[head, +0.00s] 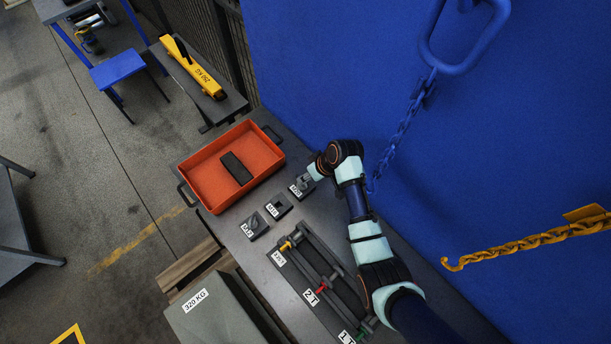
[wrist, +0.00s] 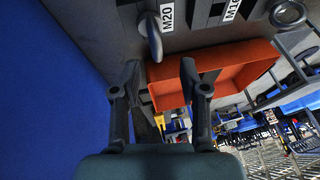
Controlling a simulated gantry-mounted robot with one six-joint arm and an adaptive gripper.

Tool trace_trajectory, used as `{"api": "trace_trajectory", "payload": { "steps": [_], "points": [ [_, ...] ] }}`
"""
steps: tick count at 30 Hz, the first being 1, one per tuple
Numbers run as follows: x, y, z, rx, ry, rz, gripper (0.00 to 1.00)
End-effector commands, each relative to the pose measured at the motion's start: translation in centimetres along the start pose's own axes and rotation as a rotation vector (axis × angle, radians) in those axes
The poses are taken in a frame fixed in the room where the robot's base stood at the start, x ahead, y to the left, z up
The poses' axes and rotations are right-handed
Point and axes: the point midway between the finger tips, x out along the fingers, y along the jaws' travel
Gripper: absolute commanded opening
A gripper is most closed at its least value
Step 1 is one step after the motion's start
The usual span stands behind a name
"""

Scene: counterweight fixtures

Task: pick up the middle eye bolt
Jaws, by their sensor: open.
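Three small dark holders stand in a row on the grey table. The middle holder (head: 278,207), labelled M16, has a dark eye bolt too small to make out clearly in the head view. The M12 holder (head: 253,226) is on its left and the M20 holder (head: 300,188) on its right. In the wrist view, an eye bolt (wrist: 150,40) rises beside the M20 label, and another ring (wrist: 288,13) shows right of the M16 label. My gripper (wrist: 161,72) is open and empty, near the M20 holder, apart from the middle one. The head view hides its fingertips.
An orange tray (head: 203,178) with a dark block (head: 236,168) in it stands behind the holders. A blue wall (head: 310,70) rises on the right, with a hanging blue chain (head: 402,130) near my arm.

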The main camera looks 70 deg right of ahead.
Motion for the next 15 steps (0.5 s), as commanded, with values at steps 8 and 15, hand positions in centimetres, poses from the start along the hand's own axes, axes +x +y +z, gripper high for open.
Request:
{"api": "trace_trajectory", "payload": {
  "steps": [8,15],
  "points": [
    [2.5,0.1,0.1,0.0,-0.003,0.0,0.44],
    [6.4,0.4,0.2,-0.001,-0.001,0.0,0.44]
  ]
}}
